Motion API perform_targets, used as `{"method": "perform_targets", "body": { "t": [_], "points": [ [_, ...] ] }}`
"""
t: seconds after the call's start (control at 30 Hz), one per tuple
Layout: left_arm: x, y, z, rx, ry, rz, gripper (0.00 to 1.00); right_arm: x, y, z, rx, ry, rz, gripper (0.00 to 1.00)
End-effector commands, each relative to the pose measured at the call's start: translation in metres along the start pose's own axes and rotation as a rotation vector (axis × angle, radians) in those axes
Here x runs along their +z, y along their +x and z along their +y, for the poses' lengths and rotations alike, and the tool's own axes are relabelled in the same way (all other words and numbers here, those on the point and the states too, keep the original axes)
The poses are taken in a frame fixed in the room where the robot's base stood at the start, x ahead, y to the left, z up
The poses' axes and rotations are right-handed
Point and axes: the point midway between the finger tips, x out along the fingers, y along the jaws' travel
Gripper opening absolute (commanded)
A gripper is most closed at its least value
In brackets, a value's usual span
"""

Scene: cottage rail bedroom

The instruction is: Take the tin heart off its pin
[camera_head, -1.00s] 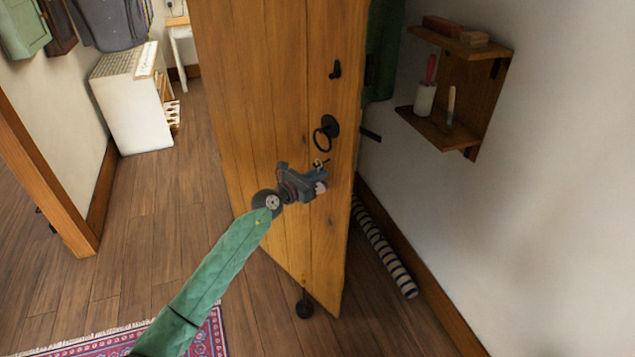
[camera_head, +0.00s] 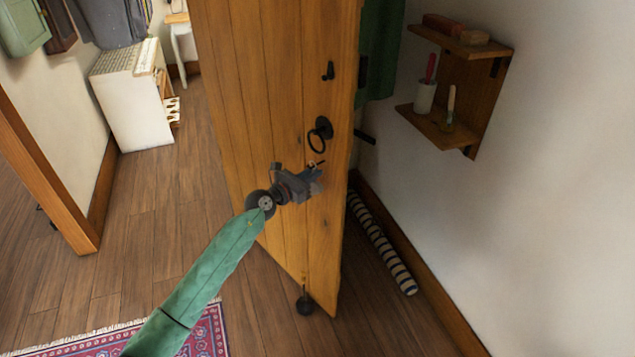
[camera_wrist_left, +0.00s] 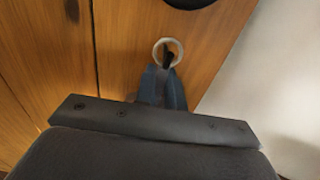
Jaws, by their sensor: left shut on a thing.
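My left gripper (camera_head: 316,182) is at the face of the wooden door (camera_head: 270,110), below the black ring handle (camera_head: 320,131). It is shut on the tin heart, whose body is mostly hidden by the fingers. The heart's pale hanging ring (camera_wrist_left: 158,50) shows just beyond the fingertips (camera_wrist_left: 162,88) in the left wrist view. The dark pin (camera_wrist_left: 170,59) shows inside the ring, so the ring appears to be around it. In the head view the pin (camera_head: 321,162) sticks out just above the gripper. My right gripper is not in view.
A small wall shelf (camera_head: 480,100) with brushes and a cup is at the right. A striped roll (camera_head: 385,250) lies on the floor behind the door. A black doorstop (camera_head: 305,305) is at the door's foot. A patterned rug (camera_head: 205,335) lies at the lower left.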

Motion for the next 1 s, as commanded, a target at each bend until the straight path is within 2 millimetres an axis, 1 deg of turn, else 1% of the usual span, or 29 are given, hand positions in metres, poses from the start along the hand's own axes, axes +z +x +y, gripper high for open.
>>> {"method": "perform_targets", "body": {
  "t": [0.03, 0.3, 0.57, 1.0],
  "points": [
    [0.005, -0.001, -0.001, -0.001, 0.001, -0.005, 0.0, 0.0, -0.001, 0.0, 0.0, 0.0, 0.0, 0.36],
    [0.004, -0.01, -0.001, -0.001, 0.002, -0.004, 0.0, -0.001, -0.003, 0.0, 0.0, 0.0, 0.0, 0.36],
    [0.004, -0.014, -0.001, -0.002, 0.002, -0.004, 0.0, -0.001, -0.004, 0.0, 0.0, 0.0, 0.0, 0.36],
    [0.003, -0.029, -0.001, -0.001, 0.001, -0.003, 0.0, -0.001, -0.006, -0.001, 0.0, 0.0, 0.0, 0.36]
  ]
}}
